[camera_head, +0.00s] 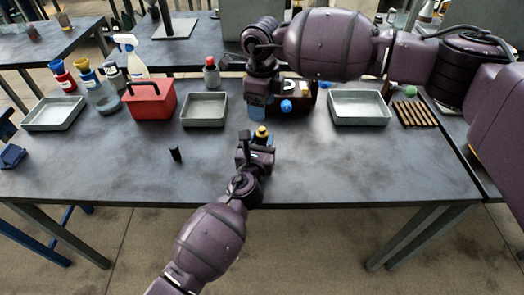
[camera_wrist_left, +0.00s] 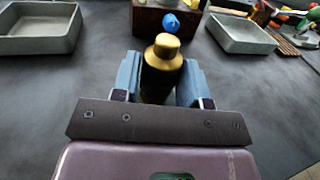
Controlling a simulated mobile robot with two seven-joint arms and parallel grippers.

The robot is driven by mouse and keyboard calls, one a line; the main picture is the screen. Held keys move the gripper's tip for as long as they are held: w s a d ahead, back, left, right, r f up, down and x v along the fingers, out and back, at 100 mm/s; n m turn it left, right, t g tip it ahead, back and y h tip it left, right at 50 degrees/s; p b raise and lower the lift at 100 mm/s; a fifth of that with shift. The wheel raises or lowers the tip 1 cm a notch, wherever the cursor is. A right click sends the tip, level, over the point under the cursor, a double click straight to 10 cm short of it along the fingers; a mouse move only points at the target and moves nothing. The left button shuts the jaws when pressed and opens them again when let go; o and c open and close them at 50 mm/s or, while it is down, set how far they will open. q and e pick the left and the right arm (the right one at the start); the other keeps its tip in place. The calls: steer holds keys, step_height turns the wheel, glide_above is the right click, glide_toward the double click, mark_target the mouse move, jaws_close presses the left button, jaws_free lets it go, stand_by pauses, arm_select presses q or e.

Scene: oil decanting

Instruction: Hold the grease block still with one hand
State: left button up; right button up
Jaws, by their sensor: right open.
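The likely grease block is a dark brown block (camera_head: 301,102) with a round blue knob (camera_head: 286,106) on its front, at the back middle of the table. It also shows at the top of the left wrist view (camera_wrist_left: 146,22). My right gripper (camera_head: 258,108) points down at the block's left side, open; its arm hides part of the block. Whether it touches the block, I cannot tell. My left gripper (camera_wrist_left: 160,80) has its blue fingers on both sides of a dark bottle (camera_wrist_left: 161,76) with a gold cap, in front of the block.
Grey trays stand left (camera_head: 204,109) and right (camera_head: 359,107) of the block. A red toolbox (camera_head: 150,104), a spray bottle (camera_head: 131,56) and several bottles are at the left. Wooden strips (camera_head: 414,114) lie at the right. A small black object (camera_head: 175,154) stands front left. The front right is clear.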

arm_select(q)
jaws_close()
steer(key=o, duration=0.5)
jaws_free()
steer(key=shift+s, duration=0.15)
